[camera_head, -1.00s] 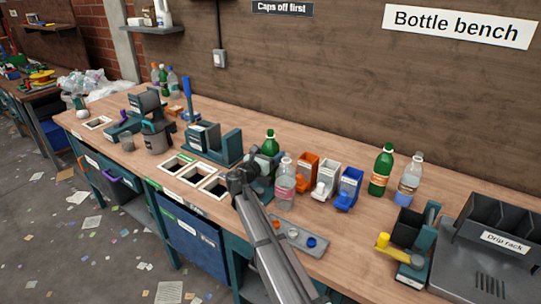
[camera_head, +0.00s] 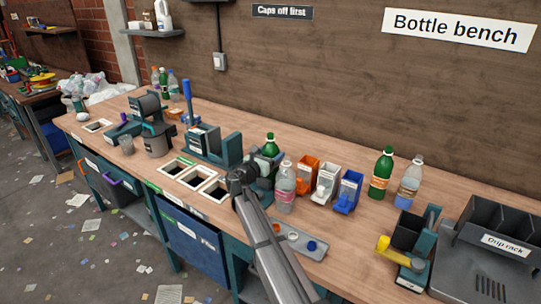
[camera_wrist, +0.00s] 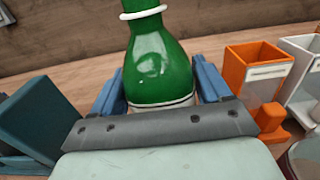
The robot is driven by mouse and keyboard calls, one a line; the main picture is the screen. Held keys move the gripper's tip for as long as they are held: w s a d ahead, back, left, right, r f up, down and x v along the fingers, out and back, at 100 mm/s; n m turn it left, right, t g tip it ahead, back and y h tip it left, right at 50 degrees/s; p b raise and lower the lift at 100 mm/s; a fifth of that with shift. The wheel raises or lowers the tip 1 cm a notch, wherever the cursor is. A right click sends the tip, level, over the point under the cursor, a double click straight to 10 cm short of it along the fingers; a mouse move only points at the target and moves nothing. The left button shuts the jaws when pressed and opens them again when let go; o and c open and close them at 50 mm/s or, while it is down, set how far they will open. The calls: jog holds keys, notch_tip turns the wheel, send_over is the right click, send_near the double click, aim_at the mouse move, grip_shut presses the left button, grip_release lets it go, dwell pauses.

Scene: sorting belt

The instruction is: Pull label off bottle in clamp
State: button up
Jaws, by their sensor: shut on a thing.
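A green bottle (camera_head: 270,143) stands upright at the clamp (camera_head: 262,168), behind my gripper in the head view. In the wrist view the green bottle (camera_wrist: 158,65) fills the middle, with a white ring at its neck. A white band with a dark line, the upper edge of its label (camera_wrist: 163,104), shows low on the bottle; the rest is hidden by my gripper's body. My gripper (camera_wrist: 160,90) has a blue finger on each side of the bottle at label height, shut on it. In the head view my gripper (camera_head: 247,174) is small and hides much of the clamp.
A clear bottle with a pink label (camera_head: 285,187) stands close right of my gripper. Orange (camera_head: 306,172), white (camera_head: 327,180) and blue (camera_head: 348,190) bins follow to the right. A tray with caps (camera_head: 297,240) lies in front, and framed openings (camera_head: 213,190) lie left.

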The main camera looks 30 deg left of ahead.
aim_at(271, 134)
jog(key=shift+r, duration=0.15)
jog(key=shift+r, duration=2.35)
jog(key=shift+r, duration=0.1)
jog(key=shift+r, duration=2.4)
jog(key=shift+r, duration=0.2)
jog(key=shift+r, duration=2.3)
jog(key=shift+r, duration=0.1)
jog(key=shift+r, duration=0.9)
